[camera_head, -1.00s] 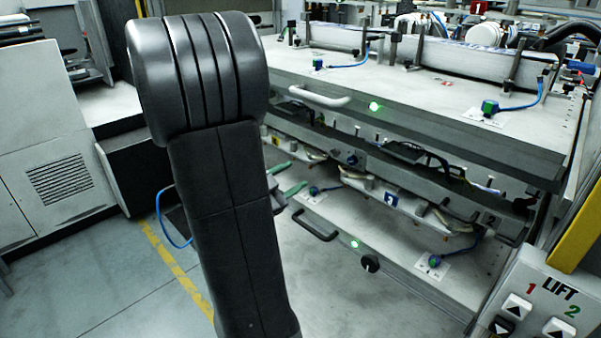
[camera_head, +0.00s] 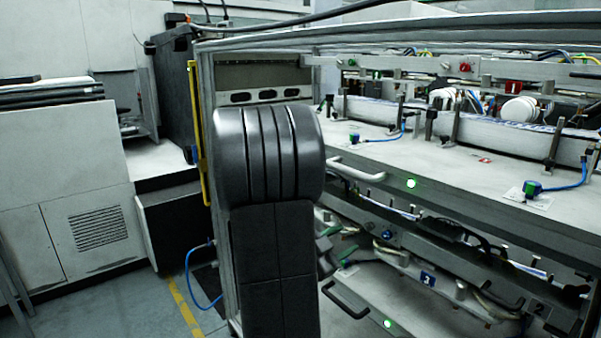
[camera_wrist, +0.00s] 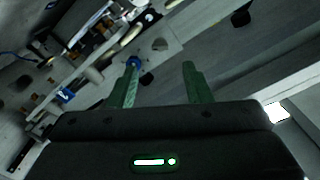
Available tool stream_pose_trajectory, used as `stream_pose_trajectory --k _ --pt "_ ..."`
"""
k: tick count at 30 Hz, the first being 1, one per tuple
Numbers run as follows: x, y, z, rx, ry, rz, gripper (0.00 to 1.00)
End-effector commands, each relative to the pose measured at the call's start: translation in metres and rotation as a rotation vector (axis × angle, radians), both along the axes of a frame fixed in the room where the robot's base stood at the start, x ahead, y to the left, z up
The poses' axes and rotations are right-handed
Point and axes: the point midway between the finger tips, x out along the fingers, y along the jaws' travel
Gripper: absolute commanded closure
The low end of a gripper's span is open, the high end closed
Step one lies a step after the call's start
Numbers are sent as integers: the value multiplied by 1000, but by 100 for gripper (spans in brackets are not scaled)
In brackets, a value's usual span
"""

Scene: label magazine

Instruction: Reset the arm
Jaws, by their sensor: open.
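My gripper (camera_wrist: 160,84) shows in the wrist view, with two green fingers apart and nothing between them. In the head view, part of my gripper's green fingers (camera_head: 345,252) shows just right of my black arm, in front of the lower part of the label magazine. My arm stands upright in the middle of that view and hides part of the magazine behind it. The upper shelf (camera_head: 450,165) of the magazine, with a white handle (camera_head: 356,170) and a green light, is on the right.
A lower drawer with a dark handle (camera_head: 345,300) and a green light is below the upper shelf. A grey cabinet (camera_head: 70,190) with a vent stands on the left. A yellow floor line (camera_head: 183,305) and a blue hose (camera_head: 200,285) lie between. Floor at lower left is clear.

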Motion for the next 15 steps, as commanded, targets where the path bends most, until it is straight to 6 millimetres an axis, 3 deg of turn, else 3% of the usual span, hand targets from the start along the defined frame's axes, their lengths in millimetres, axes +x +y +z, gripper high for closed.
stream_pose_trajectory --k 9,15 --pt "33 -44 0 0 0 -4 55" --pt "44 -57 0 0 0 -1 55"
